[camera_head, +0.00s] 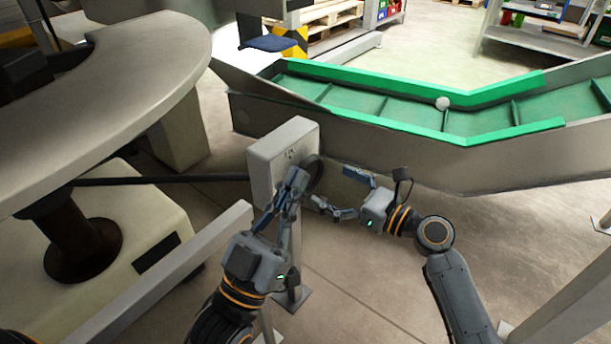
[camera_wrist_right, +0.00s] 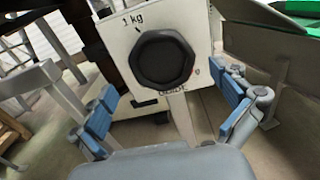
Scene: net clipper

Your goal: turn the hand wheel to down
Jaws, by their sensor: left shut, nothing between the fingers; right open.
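The hand wheel (camera_wrist_right: 163,59) is a black, many-sided knob on the face of a light grey box (camera_wrist_right: 118,45). In the right wrist view, "1 kg" is printed above it, and other lettering at its right and below is partly hidden. In the head view, the wheel (camera_head: 314,174) shows at the box's right side, partly behind my left gripper (camera_head: 299,178). That gripper is shut and empty, close in front of the box; contact is unclear. My right gripper (camera_head: 331,188) is open, facing the wheel, its fingers spread on either side and apart from it.
The box stands on a post with a floor plate (camera_head: 292,298). A round grey table (camera_head: 130,75) and a metal rail (camera_head: 170,275) are at the left. Floor is clear at the lower middle.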

